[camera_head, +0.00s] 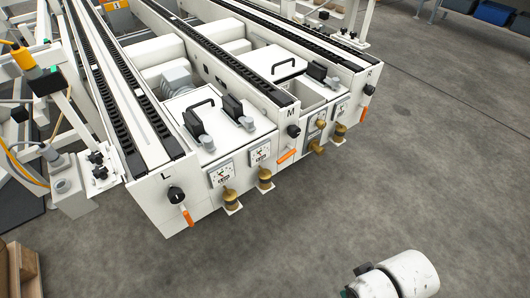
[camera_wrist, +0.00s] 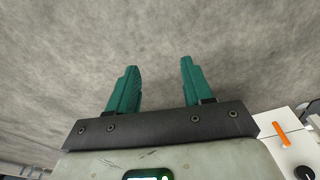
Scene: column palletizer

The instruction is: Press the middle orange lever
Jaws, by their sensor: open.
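The middle orange lever (camera_head: 286,155) sits beside the letter M on the front of the white machine, below a black knob (camera_head: 293,131). It slants down to the left. Two more orange levers show, one by L (camera_head: 187,217) at the left and one by R (camera_head: 362,115) at the right. In the wrist view, my gripper (camera_wrist: 157,78) has its two green fingers apart with nothing between them, over grey floor. An orange lever (camera_wrist: 281,133) shows at the lower right of that view, apart from the fingers; I cannot tell which one it is.
Brass fittings (camera_head: 265,178) and (camera_head: 318,146) stick out of the front face near the dials (camera_head: 222,174). Black handles (camera_head: 198,104) stand on the machine's top. Bare grey floor (camera_head: 420,190) lies in front and to the right. A wooden pallet (camera_head: 25,272) is at the lower left.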

